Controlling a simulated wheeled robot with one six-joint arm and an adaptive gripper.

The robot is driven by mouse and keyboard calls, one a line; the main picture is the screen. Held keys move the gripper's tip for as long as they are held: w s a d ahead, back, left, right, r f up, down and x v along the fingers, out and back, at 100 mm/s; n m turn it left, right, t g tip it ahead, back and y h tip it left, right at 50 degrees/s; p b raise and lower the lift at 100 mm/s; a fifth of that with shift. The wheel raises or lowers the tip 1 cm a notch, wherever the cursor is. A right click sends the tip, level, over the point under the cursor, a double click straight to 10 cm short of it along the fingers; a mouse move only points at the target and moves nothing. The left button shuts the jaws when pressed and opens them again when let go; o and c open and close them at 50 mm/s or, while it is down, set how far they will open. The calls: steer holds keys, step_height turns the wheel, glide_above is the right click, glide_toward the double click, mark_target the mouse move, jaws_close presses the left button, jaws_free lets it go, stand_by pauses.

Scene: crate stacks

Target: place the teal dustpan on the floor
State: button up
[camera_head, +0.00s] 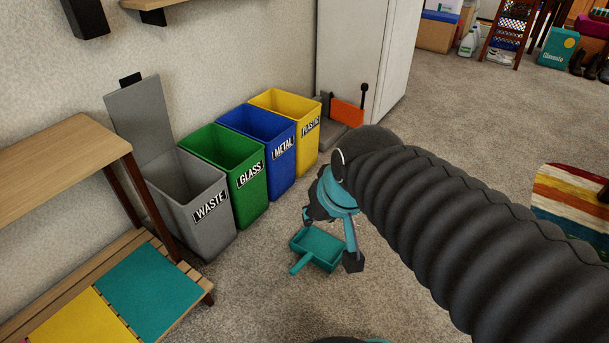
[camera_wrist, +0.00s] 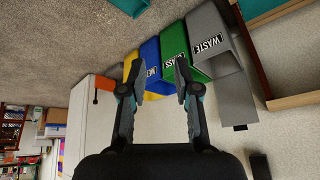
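The teal dustpan (camera_head: 318,247) appears to lie on the carpet in the head view, in front of the row of bins, its handle toward the lower left. A teal piece at the top of the wrist view (camera_wrist: 131,5) looks like the same dustpan, cut off by the frame edge. My gripper (camera_head: 330,215) is just above and beside the dustpan in the head view, partly hidden by my arm. In the wrist view my gripper (camera_wrist: 157,92) has its two fingers apart with nothing between them. I see no contact with the dustpan.
Waste (camera_head: 189,207), glass (camera_head: 246,187), metal (camera_head: 279,168) and plastic (camera_head: 304,143) bins line the wall. A wooden bench with coloured pads (camera_head: 150,284) stands at left. A white cabinet (camera_head: 362,52) stands behind.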

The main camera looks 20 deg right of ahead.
steer(key=shift+h, duration=0.3)
steer(key=s, duration=0.3)
steer(key=s+r, duration=0.1)
steer(key=shift+s+d, duration=0.15)
steer(key=shift+d, duration=0.15)
stand_by(1.0)
